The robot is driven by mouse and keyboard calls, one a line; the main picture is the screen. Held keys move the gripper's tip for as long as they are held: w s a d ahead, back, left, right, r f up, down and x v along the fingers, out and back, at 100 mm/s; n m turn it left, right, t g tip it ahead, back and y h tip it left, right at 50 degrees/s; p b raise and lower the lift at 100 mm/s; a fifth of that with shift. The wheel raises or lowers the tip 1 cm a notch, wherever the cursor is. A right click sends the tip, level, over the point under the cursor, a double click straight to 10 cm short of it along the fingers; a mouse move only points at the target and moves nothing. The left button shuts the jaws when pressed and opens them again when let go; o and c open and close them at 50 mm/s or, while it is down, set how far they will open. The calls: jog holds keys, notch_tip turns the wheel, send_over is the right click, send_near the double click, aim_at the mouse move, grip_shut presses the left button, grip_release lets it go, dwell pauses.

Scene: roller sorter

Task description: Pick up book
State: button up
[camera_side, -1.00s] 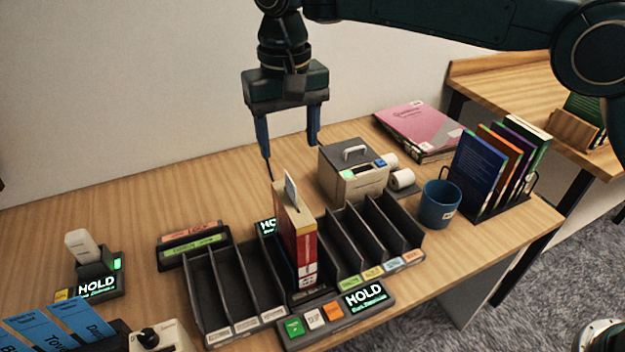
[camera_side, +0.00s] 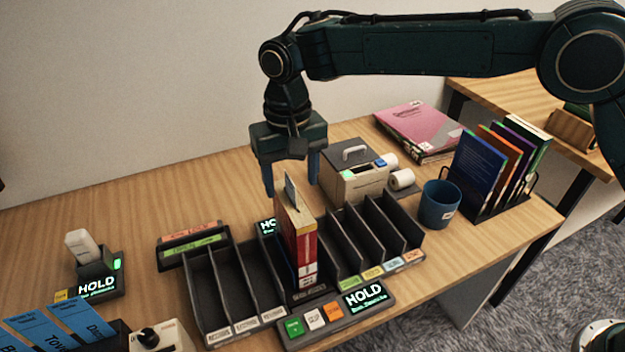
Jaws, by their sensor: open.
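A red book with a cream page edge (camera_side: 305,248) stands upright in the middle of the black slotted sorter, with a pale slip sticking up from its top. My gripper (camera_side: 293,188) is open and points down just above the book, its two blue fingers on either side of the slip in this view. I cannot tell whether the fingers touch the book. Other books stand in a wire rack (camera_side: 515,203) at the right: blue (camera_side: 476,172), orange, purple and green ones.
The black sorter (camera_side: 222,285) has empty labelled slots on both sides of the book. A HOLD button panel (camera_side: 335,315) lies in front. A label printer (camera_side: 356,180) and a blue mug (camera_side: 439,204) stand to the right. A pink book (camera_side: 415,128) lies behind.

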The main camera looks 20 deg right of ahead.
aim_at(292, 196)
jog(key=shift+f, duration=2.35)
jog(key=shift+c, duration=0.4)
jog(key=shift+r, duration=0.1)
grip_shut()
